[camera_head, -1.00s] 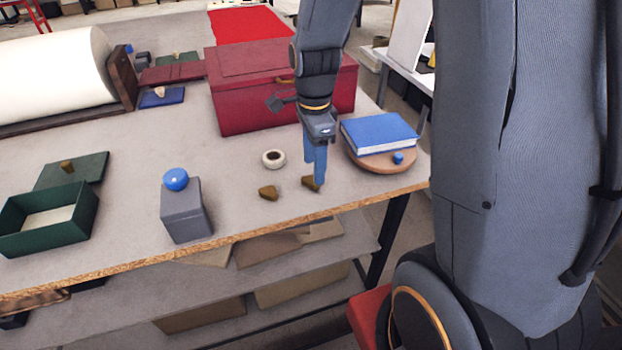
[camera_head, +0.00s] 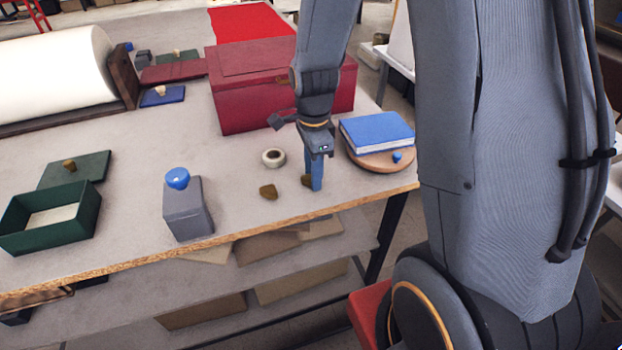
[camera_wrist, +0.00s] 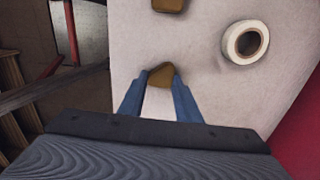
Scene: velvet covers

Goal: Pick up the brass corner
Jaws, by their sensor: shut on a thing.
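One brass corner (camera_head: 306,180) is at the fingertips of my gripper (camera_head: 316,188), near the front right edge of the table. In the wrist view this brass corner (camera_wrist: 161,74) sits between the tips of the two blue fingers, and my gripper (camera_wrist: 159,82) is shut on it. The head view shows it at table level, partly hidden by a finger; I cannot tell whether it is off the tabletop. A second brass corner (camera_head: 268,192) lies on the table to the left. It also shows at the top of the wrist view (camera_wrist: 168,5).
A white tape roll (camera_head: 273,158) lies just behind. A blue book (camera_head: 377,132) rests on a round wooden board (camera_head: 372,163) to the right. A red box (camera_head: 255,105) stands behind. A grey box (camera_head: 187,213) with a blue knob and a green open box (camera_head: 84,212) stand left.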

